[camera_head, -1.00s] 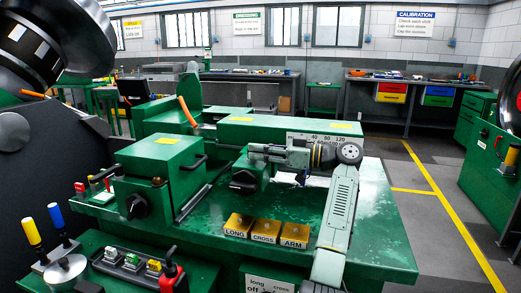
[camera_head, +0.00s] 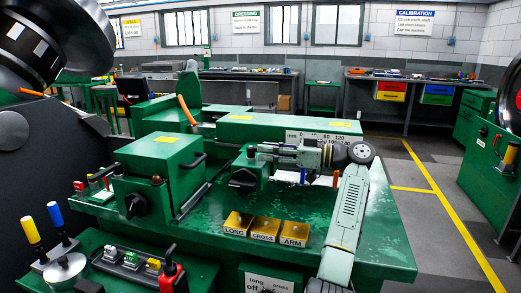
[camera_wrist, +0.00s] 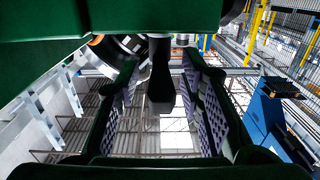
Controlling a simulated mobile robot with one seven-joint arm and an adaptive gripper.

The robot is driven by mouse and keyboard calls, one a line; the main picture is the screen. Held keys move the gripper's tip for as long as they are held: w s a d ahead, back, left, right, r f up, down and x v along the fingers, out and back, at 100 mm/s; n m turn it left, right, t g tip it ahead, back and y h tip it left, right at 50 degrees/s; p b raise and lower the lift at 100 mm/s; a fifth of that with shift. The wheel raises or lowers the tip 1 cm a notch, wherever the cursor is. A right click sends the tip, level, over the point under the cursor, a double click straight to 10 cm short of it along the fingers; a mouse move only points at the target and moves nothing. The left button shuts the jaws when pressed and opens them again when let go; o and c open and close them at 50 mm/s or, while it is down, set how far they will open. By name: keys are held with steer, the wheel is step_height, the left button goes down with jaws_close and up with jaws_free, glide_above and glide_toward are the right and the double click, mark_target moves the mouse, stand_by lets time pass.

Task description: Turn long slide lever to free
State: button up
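My gripper (camera_head: 262,152) reaches left over the green machine bed, above and close to a black lever knob (camera_head: 243,180) on a small green block. In the wrist view, my gripper (camera_wrist: 160,64) has its two padded fingers wide apart. A dark handle (camera_wrist: 160,82) shows in the gap between them, with space on both sides. Whether it is the long slide lever I cannot tell. A yellow block marked LONG (camera_head: 238,223) sits on the bed in front.
Yellow blocks marked CROSS (camera_head: 265,230) and ARM (camera_head: 295,233) stand beside the LONG block. A green box with another black knob (camera_head: 136,205) is at left. Slim blue (camera_head: 303,176) and orange (camera_head: 335,178) levers stand near my arm. The bed's right front is clear.

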steer(key=v, duration=0.9)
